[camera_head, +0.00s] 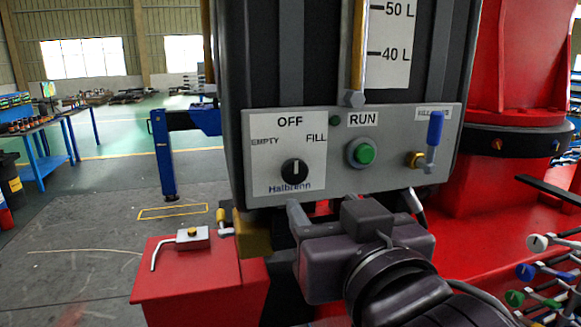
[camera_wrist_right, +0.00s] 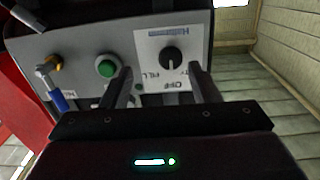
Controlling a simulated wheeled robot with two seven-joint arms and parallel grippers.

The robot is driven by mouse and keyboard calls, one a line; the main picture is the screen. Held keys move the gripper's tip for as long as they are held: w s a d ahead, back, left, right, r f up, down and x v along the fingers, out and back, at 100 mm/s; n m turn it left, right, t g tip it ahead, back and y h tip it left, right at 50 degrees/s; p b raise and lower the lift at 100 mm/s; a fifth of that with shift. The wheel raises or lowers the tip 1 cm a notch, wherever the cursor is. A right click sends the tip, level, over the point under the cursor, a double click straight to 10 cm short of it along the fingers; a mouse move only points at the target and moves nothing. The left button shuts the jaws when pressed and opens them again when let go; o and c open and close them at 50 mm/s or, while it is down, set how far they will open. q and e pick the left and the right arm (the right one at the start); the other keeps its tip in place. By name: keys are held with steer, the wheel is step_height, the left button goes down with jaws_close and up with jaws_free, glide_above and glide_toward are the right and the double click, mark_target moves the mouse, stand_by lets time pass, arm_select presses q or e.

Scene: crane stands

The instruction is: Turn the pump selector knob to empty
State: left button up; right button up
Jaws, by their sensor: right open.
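The pump selector knob (camera_head: 296,172) is a round black knob on a white plate (camera_head: 262,180) at the left of the grey control panel (camera_head: 330,185). Its white mark points up, toward OFF; EMPTY is printed at upper left and FILL at upper right. My right gripper (camera_head: 352,207) is open and empty, just below the panel's lower edge in the head view, to the right of the knob. In the right wrist view the knob (camera_wrist_right: 172,60) appears beyond and between the open fingertips (camera_wrist_right: 160,72), apart from them. My left gripper is not in view.
Right of the knob are a green RUN button (camera_head: 364,153) and a blue-handled valve (camera_head: 434,138). A gauge tube (camera_head: 357,60) rises above the panel. A red box (camera_head: 190,285) with a small metal part stands below left. Red machinery (camera_head: 520,60) is at right.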

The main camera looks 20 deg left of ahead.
mark_target(296, 173)
steer(key=w+a+p, duration=0.1)
steer(key=w+a+r+p, duration=0.1)
steer(key=a, duration=0.1)
steer(key=w+a+p, duration=0.1)
steer(key=w, duration=0.1)
steer(key=shift+a+r+p, duration=0.15)
steer(key=shift+r+p, duration=0.15)
steer(key=shift+p, duration=0.1)
steer(key=shift+w+a, duration=0.2)
steer(key=shift+w, duration=0.15)
steer(key=shift+w+a+f, duration=0.1)
steer(key=shift+w+f, duration=0.05)
steer(key=shift+w, duration=0.05)
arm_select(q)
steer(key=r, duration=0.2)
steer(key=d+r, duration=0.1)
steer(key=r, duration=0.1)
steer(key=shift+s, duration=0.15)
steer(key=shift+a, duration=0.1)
arm_select(e)
steer(key=shift+n, duration=0.3)
steer(key=c, duration=0.9)
